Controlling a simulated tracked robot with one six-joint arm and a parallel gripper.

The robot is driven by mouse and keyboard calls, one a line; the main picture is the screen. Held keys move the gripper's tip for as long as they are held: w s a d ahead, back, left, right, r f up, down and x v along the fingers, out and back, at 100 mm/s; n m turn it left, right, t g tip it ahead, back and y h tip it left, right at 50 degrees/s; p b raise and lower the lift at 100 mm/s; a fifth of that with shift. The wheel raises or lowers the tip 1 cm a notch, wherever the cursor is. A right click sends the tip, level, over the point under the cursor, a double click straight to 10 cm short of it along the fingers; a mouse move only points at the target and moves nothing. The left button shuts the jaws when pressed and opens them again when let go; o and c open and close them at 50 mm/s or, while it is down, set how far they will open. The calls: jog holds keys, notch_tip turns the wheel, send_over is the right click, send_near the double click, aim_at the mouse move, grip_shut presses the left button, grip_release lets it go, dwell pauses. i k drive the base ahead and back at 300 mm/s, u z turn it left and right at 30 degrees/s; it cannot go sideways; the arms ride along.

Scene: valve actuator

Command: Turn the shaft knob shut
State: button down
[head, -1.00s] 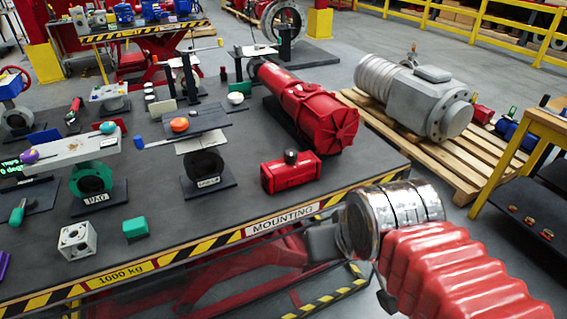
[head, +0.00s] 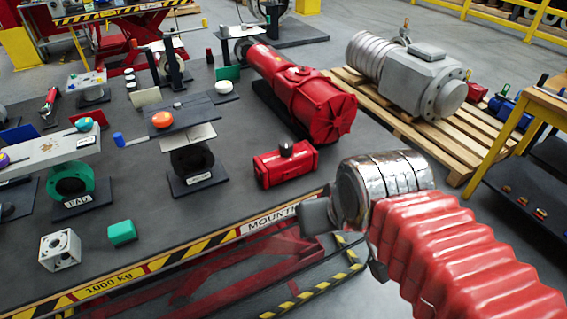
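A small red box-shaped actuator (head: 285,167) sits near the right front edge of the table. A dark round knob (head: 286,149) stands on its top; whether it turns or where it points is too small to tell. My gripper (head: 322,216) shows as dark grey parts at the end of my red-sleeved arm, past a shiny metal collar. It is above the table's front edge, below and right of the red actuator in the picture, and apart from it. The fingertips are not clearly seen, partly behind my own arm, so open or shut cannot be told.
A large red cylinder (head: 300,92) lies behind the small actuator. To its left, a black valve stand (head: 193,165) carries a plate with an orange knob (head: 162,119). A green block (head: 122,232) and a white cube (head: 60,250) lie at the front left. A wooden pallet (head: 450,165) is right.

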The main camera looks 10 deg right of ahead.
aim_at(286, 146)
jog(key=u, duration=0.35)
jog(key=k, duration=0.95)
jog(key=u, duration=0.65)
jog(key=k, duration=0.4)
jog(key=u, duration=0.05)
jog(key=i, duration=0.95)
